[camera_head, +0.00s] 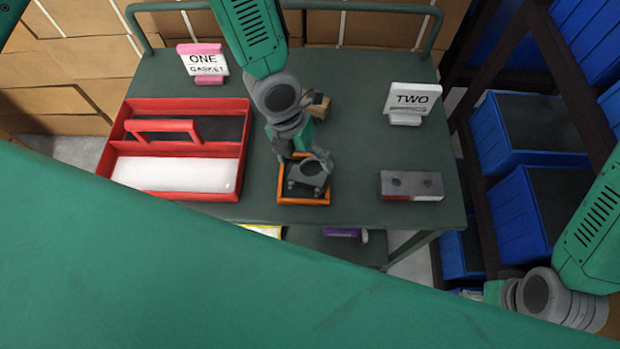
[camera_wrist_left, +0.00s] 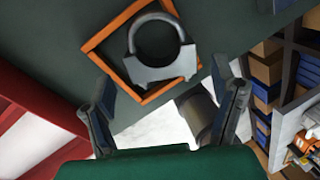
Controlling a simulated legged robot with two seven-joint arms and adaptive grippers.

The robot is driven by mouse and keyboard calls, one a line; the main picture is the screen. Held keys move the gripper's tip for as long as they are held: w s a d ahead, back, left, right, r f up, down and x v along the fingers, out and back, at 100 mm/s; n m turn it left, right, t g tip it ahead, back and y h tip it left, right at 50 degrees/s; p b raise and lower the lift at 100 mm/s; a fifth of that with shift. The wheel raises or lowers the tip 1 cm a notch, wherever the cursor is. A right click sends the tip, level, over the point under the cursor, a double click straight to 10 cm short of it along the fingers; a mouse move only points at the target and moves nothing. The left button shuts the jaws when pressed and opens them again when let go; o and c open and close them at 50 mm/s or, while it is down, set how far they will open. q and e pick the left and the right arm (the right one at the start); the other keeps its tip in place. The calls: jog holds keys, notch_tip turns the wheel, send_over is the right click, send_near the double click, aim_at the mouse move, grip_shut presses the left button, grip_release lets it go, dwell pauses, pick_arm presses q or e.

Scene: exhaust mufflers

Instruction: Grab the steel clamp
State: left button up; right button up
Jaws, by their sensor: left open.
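The steel clamp (camera_head: 307,174) is a grey U-shaped piece with a flat bar, lying in a small orange-rimmed tray (camera_head: 303,201) on the table. In the left wrist view the clamp (camera_wrist_left: 161,73) lies beyond the fingertips, its round end pointing up the picture. My left gripper (camera_head: 304,157) is right over the clamp in the head view, partly covering it. In the left wrist view the gripper (camera_wrist_left: 168,95) has its fingers wide apart with nothing between them. Of my right arm only the wrist shows, at the lower right; its fingers are hidden.
A red tray with a handle (camera_head: 242,150) is on the left of the table (camera_head: 350,120). A grey and red block (camera_head: 411,186) is on the right. Signs ONE (camera_head: 203,64) and TWO (camera_head: 411,100) stand behind. A cardboard-coloured block (camera_head: 318,107) is behind my gripper. Blue bins (camera_head: 540,125) fill the right rack.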

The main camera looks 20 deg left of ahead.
aim_at(309, 172)
pick_arm(q)
jog(key=b+x, duration=0.4)
jog(key=x, duration=0.1)
jog(key=shift+f+b, duration=0.3)
jog(key=shift+f, duration=0.05)
jog(key=shift+d+r, duration=0.1)
jog(key=c, duration=0.9)
